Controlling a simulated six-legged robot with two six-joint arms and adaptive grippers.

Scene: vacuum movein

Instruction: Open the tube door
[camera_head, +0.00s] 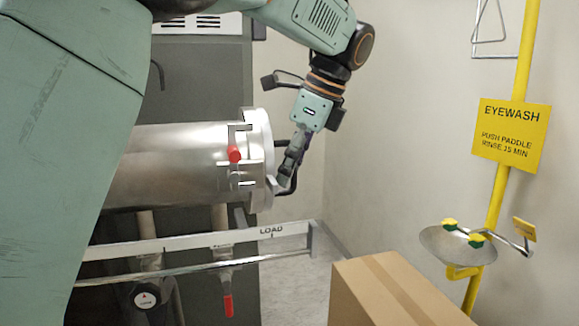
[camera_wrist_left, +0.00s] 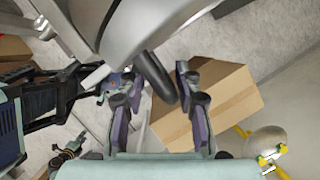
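The metal tube (camera_head: 165,165) lies sideways, its round pale door (camera_head: 262,130) closing the right end. A black curved handle (camera_head: 292,183) sits on the door's face. My left gripper (camera_head: 284,178) points down at the door's face beside this handle. In the left wrist view, the handle (camera_wrist_left: 156,77) lies between the parted fingers of the left gripper (camera_wrist_left: 158,82), with a gap visible on at least the left side. Contact cannot be told. A red-gripped latch (camera_head: 234,153) sits on the tube's side near the door rim.
A rail marked LOAD (camera_head: 270,231) runs below the tube, with a red-handled valve (camera_head: 228,305) under it. A cardboard box (camera_head: 385,290) stands in front at right. The yellow eyewash post (camera_head: 497,195) and basin (camera_head: 458,246) are farther right. Floor shows between rail and box.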

